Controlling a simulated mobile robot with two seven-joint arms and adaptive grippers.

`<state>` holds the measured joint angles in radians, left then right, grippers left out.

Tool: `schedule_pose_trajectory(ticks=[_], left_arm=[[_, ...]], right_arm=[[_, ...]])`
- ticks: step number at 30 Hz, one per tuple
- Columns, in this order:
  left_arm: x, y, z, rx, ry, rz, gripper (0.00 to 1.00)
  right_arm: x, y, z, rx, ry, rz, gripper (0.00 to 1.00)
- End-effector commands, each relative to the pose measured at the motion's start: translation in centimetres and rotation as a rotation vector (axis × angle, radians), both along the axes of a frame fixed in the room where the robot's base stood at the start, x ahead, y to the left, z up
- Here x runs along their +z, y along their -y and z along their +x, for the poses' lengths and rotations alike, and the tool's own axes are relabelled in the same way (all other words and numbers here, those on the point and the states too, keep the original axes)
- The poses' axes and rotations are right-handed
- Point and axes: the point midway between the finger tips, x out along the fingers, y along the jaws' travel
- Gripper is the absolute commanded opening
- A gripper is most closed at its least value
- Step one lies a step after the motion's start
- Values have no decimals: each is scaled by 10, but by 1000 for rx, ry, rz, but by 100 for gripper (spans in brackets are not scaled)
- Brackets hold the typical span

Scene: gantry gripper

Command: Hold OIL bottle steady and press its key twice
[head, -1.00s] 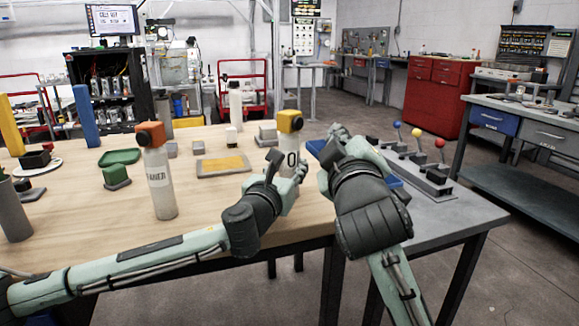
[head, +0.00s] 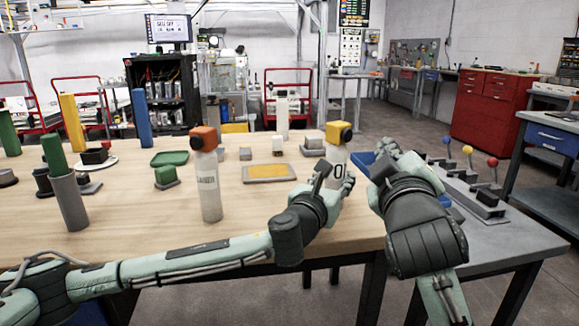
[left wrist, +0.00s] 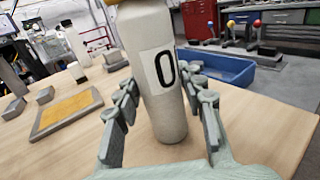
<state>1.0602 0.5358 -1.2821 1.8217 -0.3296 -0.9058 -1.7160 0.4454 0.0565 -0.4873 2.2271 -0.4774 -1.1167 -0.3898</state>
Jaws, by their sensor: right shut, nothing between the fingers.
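The OIL bottle (head: 338,163) stands upright near the table's right front corner. It is white with a yellow top (head: 337,135), a dark knob on that top and a label showing "O". My left gripper (head: 341,188) is low beside it. In the left wrist view, the bottle (left wrist: 160,90) stands between the fingers of my left gripper (left wrist: 160,85), which are spread on both sides with a visible gap on the left. Its top is mostly cut off there. My right gripper (head: 393,152) is shut and empty, right of the bottle and apart from it.
An orange-topped white bottle (head: 208,190) stands to the left. A tray with a yellow pad (head: 268,174) lies behind. A blue bin (left wrist: 225,70) and a lever panel (head: 480,190) are to the right.

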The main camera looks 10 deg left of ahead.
Motion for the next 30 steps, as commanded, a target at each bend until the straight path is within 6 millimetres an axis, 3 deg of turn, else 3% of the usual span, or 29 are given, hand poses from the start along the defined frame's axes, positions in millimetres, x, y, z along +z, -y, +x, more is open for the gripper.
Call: schedule_pose_trajectory(ticks=[4, 16, 30], left_arm=[[0, 0, 0, 0, 0, 0, 60], [0, -2, -8, -1, 0, 0, 60], [0, -29, -94, 0, -1, -1, 60]], right_arm=[[0, 0, 0, 0, 0, 0, 0], [0, 0, 0, 0, 0, 0, 0], [0, 0, 0, 0, 0, 0, 0]])
